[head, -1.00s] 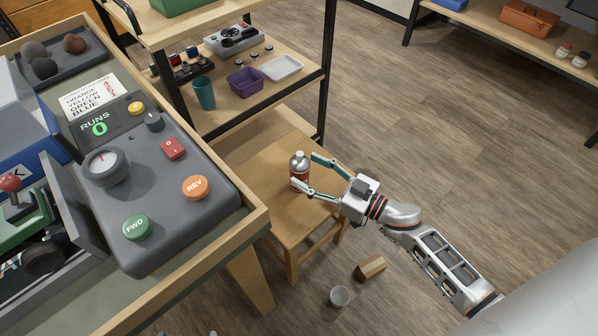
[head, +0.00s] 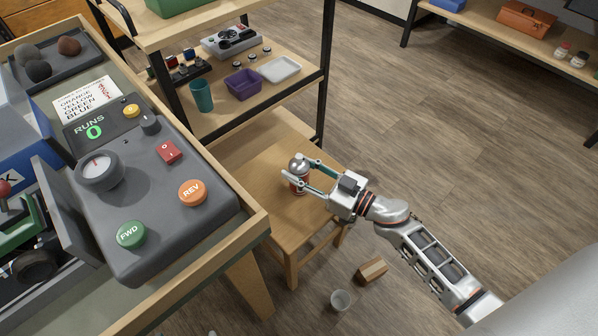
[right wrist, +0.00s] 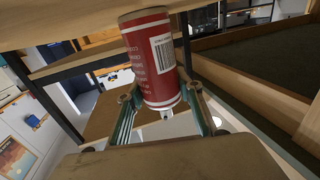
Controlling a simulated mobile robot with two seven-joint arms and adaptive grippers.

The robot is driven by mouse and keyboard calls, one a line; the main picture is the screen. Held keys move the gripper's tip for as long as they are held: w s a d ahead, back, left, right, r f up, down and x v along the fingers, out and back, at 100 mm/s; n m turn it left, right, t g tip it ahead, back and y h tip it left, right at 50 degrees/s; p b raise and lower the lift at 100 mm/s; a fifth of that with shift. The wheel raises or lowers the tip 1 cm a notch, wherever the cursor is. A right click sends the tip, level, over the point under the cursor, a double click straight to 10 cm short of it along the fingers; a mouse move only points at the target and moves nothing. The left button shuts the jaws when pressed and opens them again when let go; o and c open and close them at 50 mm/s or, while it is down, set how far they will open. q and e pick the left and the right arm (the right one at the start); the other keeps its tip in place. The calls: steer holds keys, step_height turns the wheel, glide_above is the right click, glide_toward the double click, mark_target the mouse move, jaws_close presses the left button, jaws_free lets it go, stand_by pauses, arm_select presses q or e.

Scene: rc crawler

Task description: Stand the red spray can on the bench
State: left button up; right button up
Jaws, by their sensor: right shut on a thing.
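The red spray can (head: 297,186) with a silver top is upright at the wooden chair (head: 247,157); I cannot tell whether its base touches the seat. My right gripper (head: 302,173) is shut on the can, with one finger on each side. In the right wrist view the can (right wrist: 151,62) shows its red label and barcode between the fingers. The bench (head: 190,300) with the control panel is at the left. My left gripper is not seen.
The control panel (head: 150,200) fills much of the bench. A shelf (head: 225,122) behind the chair holds a teal cup (head: 201,95), a purple bin (head: 243,84) and a white tray (head: 280,69). A small wooden block (head: 371,271) and a white cup (head: 341,300) lie on the floor.

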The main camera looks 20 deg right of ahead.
mark_target(303, 161)
steer(key=shift+w+r+p, duration=0.1)
steer(key=shift+r+p, duration=0.2)
steer(key=shift+r, duration=0.3)
step_height(303, 161, up, 3)
steer(key=shift+w+f+p, duration=0.1)
steer(key=shift+p, duration=0.6)
step_height(303, 161, up, 5)
steer(key=shift+w+f+p, duration=0.1)
steer(key=shift+f+p, duration=0.1)
steer(key=shift+p, duration=1)
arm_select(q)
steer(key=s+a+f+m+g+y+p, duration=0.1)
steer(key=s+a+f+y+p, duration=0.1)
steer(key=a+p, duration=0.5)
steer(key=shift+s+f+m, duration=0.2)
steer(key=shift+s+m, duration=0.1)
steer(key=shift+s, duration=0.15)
arm_select(e)
step_height(303, 161, up, 12)
steer(key=shift+s+f, duration=0.2)
steer(key=shift+s, duration=0.1)
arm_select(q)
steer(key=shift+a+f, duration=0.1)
arm_select(e)
steer(key=shift+f, duration=0.1)
